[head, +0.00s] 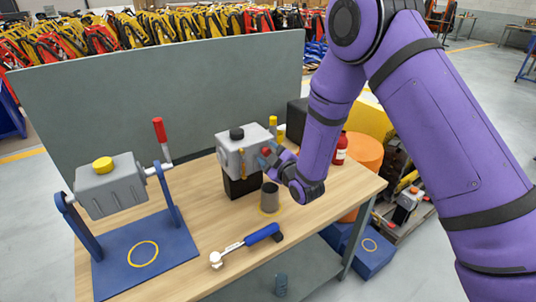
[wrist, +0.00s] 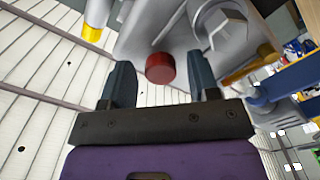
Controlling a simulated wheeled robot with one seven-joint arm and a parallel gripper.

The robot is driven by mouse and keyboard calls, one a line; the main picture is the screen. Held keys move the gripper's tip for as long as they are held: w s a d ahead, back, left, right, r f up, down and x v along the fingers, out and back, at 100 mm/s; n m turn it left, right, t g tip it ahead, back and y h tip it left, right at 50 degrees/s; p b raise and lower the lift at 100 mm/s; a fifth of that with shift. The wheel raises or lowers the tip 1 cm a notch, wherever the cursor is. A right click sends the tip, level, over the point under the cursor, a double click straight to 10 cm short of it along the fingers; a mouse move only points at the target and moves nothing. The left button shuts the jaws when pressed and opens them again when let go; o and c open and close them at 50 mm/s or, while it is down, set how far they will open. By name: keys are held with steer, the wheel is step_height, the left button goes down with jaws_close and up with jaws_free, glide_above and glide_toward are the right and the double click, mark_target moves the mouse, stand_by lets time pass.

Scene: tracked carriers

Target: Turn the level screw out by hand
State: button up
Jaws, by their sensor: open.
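A grey housing (head: 235,158) with a black cap stands on a dark block on the bench. A short red round screw head (wrist: 160,68), which looks like the level screw, sticks out of the grey housing face in the wrist view. The screw also shows as a small red spot on the housing's right side in the head view (head: 266,152). My gripper (wrist: 164,84) is open, with one dark finger on each side of the screw and gaps to both. In the head view my gripper (head: 272,160) is at the housing's right side, partly hidden by my wrist.
A grey cup (head: 269,197) stands below my wrist. A blue-handled wrench (head: 245,245) lies at the bench's front. A second grey housing (head: 111,188) with a yellow cap and red-handled crank hangs in a blue stand at left. A red bottle (head: 341,150) stands at right.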

steer(key=m, duration=0.8)
steer(key=shift+d, duration=0.1)
steer(key=m, duration=0.5)
steer(key=shift+m, duration=1)
